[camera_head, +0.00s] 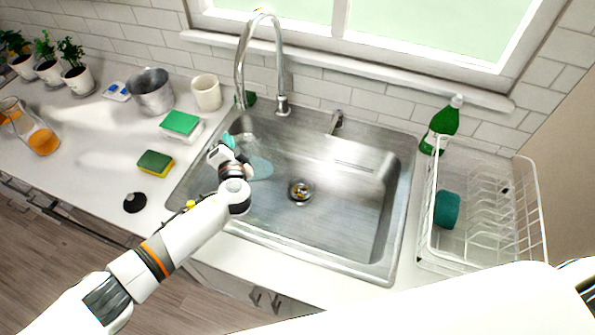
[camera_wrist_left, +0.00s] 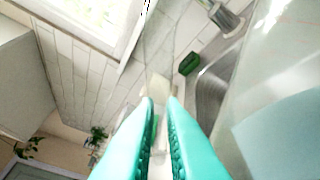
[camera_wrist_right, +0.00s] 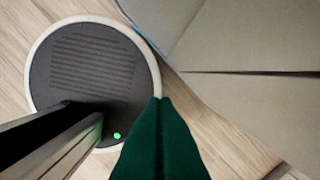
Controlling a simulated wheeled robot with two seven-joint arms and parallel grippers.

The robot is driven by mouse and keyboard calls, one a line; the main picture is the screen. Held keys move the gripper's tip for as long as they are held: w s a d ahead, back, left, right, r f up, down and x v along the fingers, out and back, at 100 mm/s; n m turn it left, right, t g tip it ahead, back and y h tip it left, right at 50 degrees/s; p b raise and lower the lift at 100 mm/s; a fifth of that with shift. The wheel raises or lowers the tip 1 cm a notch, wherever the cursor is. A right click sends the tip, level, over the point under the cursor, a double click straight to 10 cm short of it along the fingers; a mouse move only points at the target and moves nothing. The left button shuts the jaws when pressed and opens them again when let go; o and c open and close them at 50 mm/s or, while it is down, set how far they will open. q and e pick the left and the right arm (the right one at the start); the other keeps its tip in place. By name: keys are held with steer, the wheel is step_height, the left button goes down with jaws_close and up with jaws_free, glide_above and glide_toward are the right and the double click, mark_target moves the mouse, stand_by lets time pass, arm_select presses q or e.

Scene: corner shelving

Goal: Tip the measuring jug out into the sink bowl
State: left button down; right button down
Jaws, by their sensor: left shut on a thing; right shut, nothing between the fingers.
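My left gripper (camera_head: 229,142) is over the left side of the metal sink bowl (camera_head: 340,205). Its teal fingers (camera_wrist_left: 160,102) are shut, with the pinched part mostly hidden between them. A clear jug (camera_wrist_left: 285,55) with pale blue liquid (camera_wrist_left: 288,135) fills the right of the left wrist view. In the head view the pale blue liquid (camera_head: 260,169) shows over the bowl's left side; the clear jug walls are hard to make out. I cannot tell the jug's exact tilt. My right gripper (camera_wrist_right: 160,105) is shut and empty, above the floor.
The tap (camera_head: 283,100) arches behind the sink. A dish rack (camera_head: 430,250) with a teal cup (camera_head: 446,210) and a green bottle (camera_head: 440,125) stand right. Sponges (camera_head: 155,163), a mug (camera_head: 206,92), a metal pail (camera_head: 150,92) and an orange-filled pitcher (camera_head: 42,141) stand left.

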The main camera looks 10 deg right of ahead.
mark_target(238, 137)
arm_select(q)
steer(key=shift+d+r, duration=0.1)
steer(key=shift+d, duration=0.05)
steer(key=shift+s+d+r+m, duration=0.1)
steer(key=shift+d+r+m, duration=0.1)
steer(key=shift+r+m, duration=0.15)
steer(key=shift+s+d+r+t, duration=0.1)
steer(key=shift+d+r+t, duration=0.15)
steer(key=shift+r+t, duration=0.1)
steer(key=shift+s+d+r+m+y, duration=0.25)
steer(key=shift+d+r+m+y, duration=0.05)
steer(key=shift+d+r+m, duration=0.3)
steer(key=shift+d+r, duration=0.15)
stand_by(0.3)
